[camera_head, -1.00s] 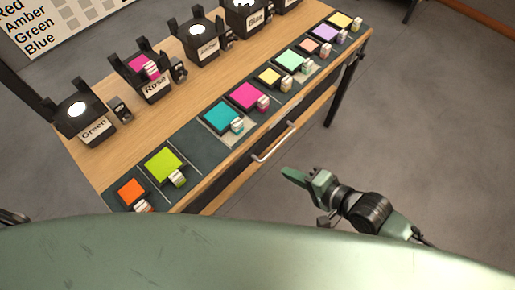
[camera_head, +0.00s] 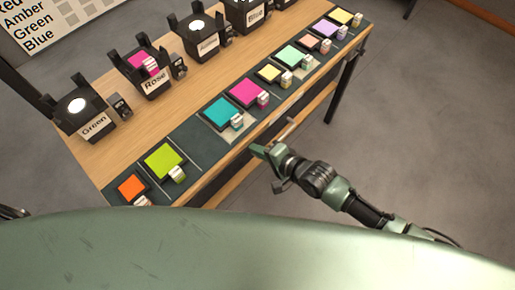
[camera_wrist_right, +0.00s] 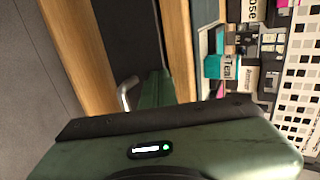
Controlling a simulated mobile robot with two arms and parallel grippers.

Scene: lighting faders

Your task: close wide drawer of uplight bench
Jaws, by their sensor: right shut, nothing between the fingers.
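The uplight bench (camera_head: 135,150) has a wooden top. Its wide drawer shows as a dark front (camera_head: 205,188) under the wooden front edge, and as a dark band (camera_wrist_right: 130,35) in the right wrist view. I cannot tell how far it stands out. Its metal bar handle (camera_head: 283,133) is partly hidden by my right gripper (camera_head: 261,151). My right gripper is shut and empty, with its tip close by the handle; contact is unclear. In the right wrist view, the handle (camera_wrist_right: 125,92) shows just left of the green fingers (camera_wrist_right: 154,90). My left gripper is not in view.
Several black uplights, including a Green one (camera_head: 82,108) and a Rose one (camera_head: 146,70), stand along the back. Several coloured gel squares, such as a teal one (camera_head: 221,112), line the front. Floor right of the bench is clear.

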